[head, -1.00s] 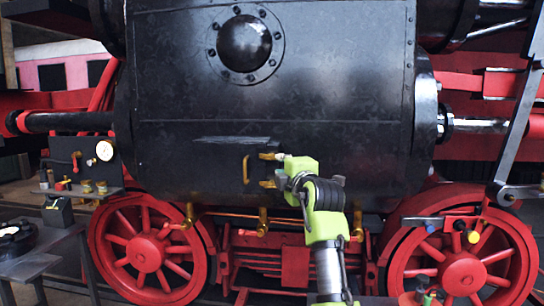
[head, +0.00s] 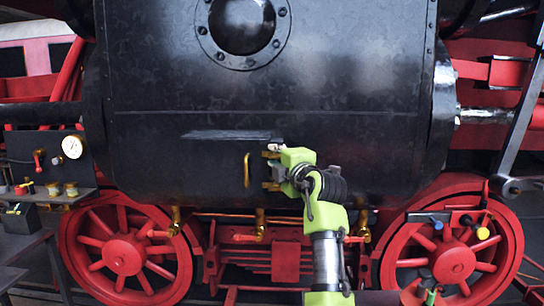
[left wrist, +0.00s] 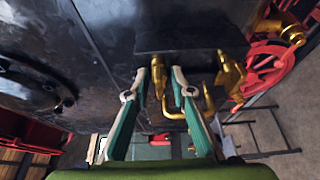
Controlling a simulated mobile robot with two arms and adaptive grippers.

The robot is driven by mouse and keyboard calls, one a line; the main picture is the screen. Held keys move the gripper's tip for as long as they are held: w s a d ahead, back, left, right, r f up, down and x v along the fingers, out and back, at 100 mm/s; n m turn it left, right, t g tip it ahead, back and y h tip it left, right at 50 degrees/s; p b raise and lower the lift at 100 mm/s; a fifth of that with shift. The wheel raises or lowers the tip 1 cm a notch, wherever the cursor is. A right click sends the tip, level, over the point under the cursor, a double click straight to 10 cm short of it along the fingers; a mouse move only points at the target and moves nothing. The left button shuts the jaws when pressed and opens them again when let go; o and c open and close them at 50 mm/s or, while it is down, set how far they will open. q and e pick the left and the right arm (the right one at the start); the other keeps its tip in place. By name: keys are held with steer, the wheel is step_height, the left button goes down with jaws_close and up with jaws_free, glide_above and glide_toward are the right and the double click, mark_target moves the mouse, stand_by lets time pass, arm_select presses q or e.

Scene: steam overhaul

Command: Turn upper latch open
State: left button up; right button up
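The upper latch (head: 270,154) is a small brass lever on the black cylinder's side. It also shows in the left wrist view (left wrist: 158,72). The lower latch (head: 270,186) sits below it, and appears to its right in the left wrist view (left wrist: 228,72). A brass bar handle (head: 246,170) stands upright left of both latches. My left gripper (left wrist: 160,80) is open, with one finger on each side of the upper latch. I cannot tell whether either finger touches it. In the head view its green body covers the area right of the latches. My right gripper is not in view.
The black cylinder (head: 170,90) fills the middle, with a round domed cover (head: 242,22) above. Red wheels (head: 123,254) stand below on both sides. A panel with a white gauge (head: 72,147) is at left. Brass cocks (head: 260,224) hang under the cylinder.

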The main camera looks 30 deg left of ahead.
arm_select(q)
steer(key=shift+d+r, duration=0.1)
steer(key=shift+d, duration=0.15)
steer(key=shift+c, duration=1.2)
jaws_close()
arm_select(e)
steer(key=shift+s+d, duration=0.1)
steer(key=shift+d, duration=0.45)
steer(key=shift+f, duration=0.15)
